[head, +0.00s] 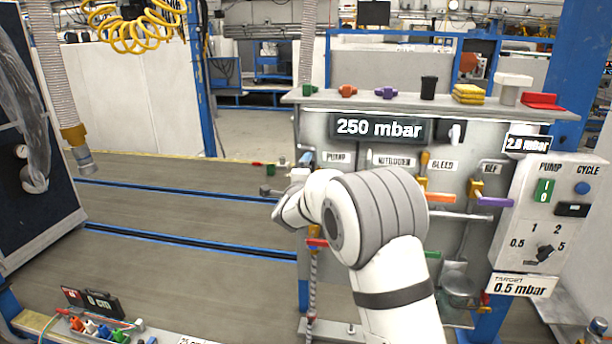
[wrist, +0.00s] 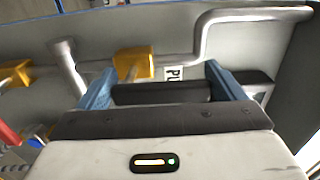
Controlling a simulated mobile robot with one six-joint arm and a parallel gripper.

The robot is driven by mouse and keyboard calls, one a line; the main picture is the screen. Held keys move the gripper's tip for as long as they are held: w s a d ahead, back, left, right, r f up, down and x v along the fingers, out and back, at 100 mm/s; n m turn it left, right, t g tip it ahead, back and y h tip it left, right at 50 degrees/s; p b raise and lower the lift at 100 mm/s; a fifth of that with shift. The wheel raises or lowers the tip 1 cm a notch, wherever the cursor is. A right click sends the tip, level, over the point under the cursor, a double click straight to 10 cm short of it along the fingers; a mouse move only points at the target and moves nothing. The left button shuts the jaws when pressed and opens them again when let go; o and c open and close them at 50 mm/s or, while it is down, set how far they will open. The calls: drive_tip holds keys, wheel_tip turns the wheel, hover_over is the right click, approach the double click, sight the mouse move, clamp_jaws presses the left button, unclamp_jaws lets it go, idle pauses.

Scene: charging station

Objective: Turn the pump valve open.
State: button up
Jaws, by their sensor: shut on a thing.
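The pump valve shows in the wrist view as a yellow body (wrist: 133,63) on grey pipework, beside a partly covered label (wrist: 174,73) reading "PU". A dark bar-like handle (wrist: 160,94) lies across between the blue fingers of my gripper (wrist: 158,82). My gripper is shut on this handle, which lies roughly level in the picture. In the head view the PUMP label (head: 336,157) is on the panel's left side. My white and grey wrist hides most of the valve and the fingers there.
The panel display (head: 378,128) reads 250 mbar. Right of the pump valve are the bleed valve's orange handle (head: 437,197) and the ref valve's purple handle (head: 496,202). A control box (head: 543,215) stands at the right.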

drive_tip(key=shift+a+f, duration=0.1)
drive_tip(key=shift+a, duration=0.2)
drive_tip(key=o, duration=0.9)
drive_tip(key=shift+o, duration=1.2)
drive_tip(key=shift+a, duration=0.15)
drive_tip(key=shift+d, duration=0.35)
drive_tip(key=s+a+b, duration=0.1)
drive_tip(key=s+b, duration=0.1)
drive_tip(key=s, duration=0.6)
drive_tip(key=shift+a+b, duration=0.15)
drive_tip(key=shift+b, duration=0.2)
drive_tip(key=shift+w, duration=0.1)
